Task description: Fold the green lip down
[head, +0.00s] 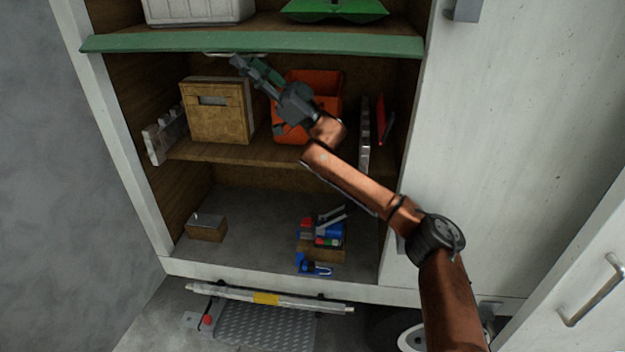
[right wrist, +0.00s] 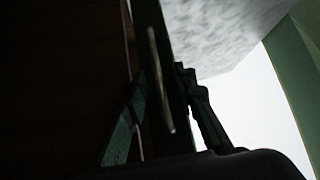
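The green lip (head: 330,45) runs as a long bar along the front edge of the upper shelf. A thin light handle (head: 222,54) shows just below it, left of the middle. My right gripper (head: 242,64) is raised to the lip's underside, at the handle's right part. In the right wrist view the lip's dark green panel (right wrist: 168,90) and the handle bar (right wrist: 158,75) stand between the two spread fingers (right wrist: 165,115). The fingers look open, with contact unclear in the dark picture. My left gripper is not in view.
Below the lip, the middle shelf holds a wooden box (head: 218,118) and an orange crate (head: 318,90), partly behind my right arm. A grey crate (head: 198,10) and a green object (head: 335,9) sit above. The white door (head: 520,130) stands right of the opening.

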